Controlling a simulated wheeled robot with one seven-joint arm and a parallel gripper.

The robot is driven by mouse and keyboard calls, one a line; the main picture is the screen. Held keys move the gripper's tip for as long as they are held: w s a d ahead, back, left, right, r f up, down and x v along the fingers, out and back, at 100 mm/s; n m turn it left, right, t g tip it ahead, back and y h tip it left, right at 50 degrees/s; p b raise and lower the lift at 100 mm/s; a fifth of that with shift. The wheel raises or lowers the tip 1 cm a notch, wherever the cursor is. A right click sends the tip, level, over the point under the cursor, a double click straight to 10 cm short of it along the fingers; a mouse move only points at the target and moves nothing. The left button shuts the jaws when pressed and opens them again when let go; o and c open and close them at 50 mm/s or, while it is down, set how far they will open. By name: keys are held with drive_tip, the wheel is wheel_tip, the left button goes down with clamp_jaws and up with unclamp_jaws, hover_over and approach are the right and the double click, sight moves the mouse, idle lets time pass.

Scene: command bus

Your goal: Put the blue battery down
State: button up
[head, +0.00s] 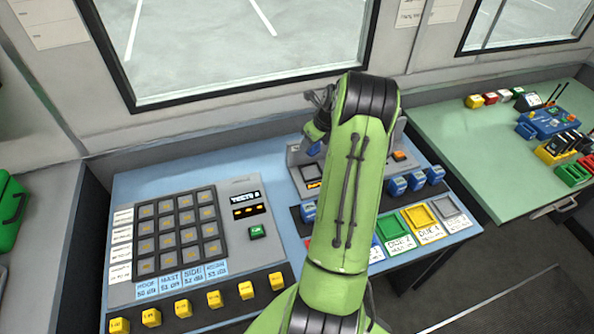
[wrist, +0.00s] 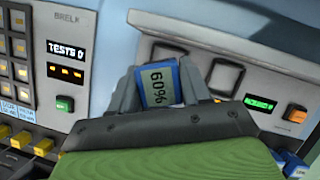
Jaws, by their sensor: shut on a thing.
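My gripper (wrist: 160,88) is shut on the blue battery (wrist: 159,84), which shows a label reading 60% upside down in the wrist view. The battery is held in front of a grey unit (wrist: 275,75) with two dark-framed recesses (wrist: 228,76). Whether it touches the unit cannot be told. In the head view my green arm covers much of this grey unit (head: 297,157), and the gripper is largely hidden behind it. More blue batteries stand right of my arm (head: 416,181), and one stands to its left (head: 308,211).
A grey keypad console (head: 236,230) with yellow blocks (head: 183,308) along its front fills the left of the blue desk (head: 150,182). Coloured trays (head: 420,217) lie at the front right. A green table (head: 465,150) with small items stands at the right.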

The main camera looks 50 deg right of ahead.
drive_tip(key=shift+f, duration=0.2)
wheel_tip(320, 180, down, 10)
drive_tip(key=shift+d+r+b, duration=0.1)
drive_tip(key=shift+d+b, duration=0.05)
drive_tip(key=shift+b, duration=0.6)
drive_tip(key=o, duration=1.2)
drive_tip(key=shift+c, duration=0.2)
drive_tip(key=shift+r, duration=0.2)
drive_tip(key=d+p+v, duration=0.1)
drive_tip(key=p+v, duration=0.1)
drive_tip(key=v, duration=1)
drive_tip(key=w+a+r+n, duration=0.2)
drive_tip(key=a+r+n, duration=0.65)
drive_tip(key=a, duration=0.45)
drive_tip(key=w+a+r+n, duration=0.1)
drive_tip(key=a+r+n, duration=0.7)
drive_tip(key=a, duration=0.4)
drive_tip(key=s+a+r+n+t, duration=0.1)
drive_tip(key=s+a+r+n, duration=0.1)
drive_tip(key=s+a+n, duration=1.3)
drive_tip(key=n, duration=0.6)
drive_tip(key=shift+s+a+y, duration=0.25)
drive_tip(key=shift+a+y, duration=0.05)
drive_tip(key=shift+a, duration=0.05)
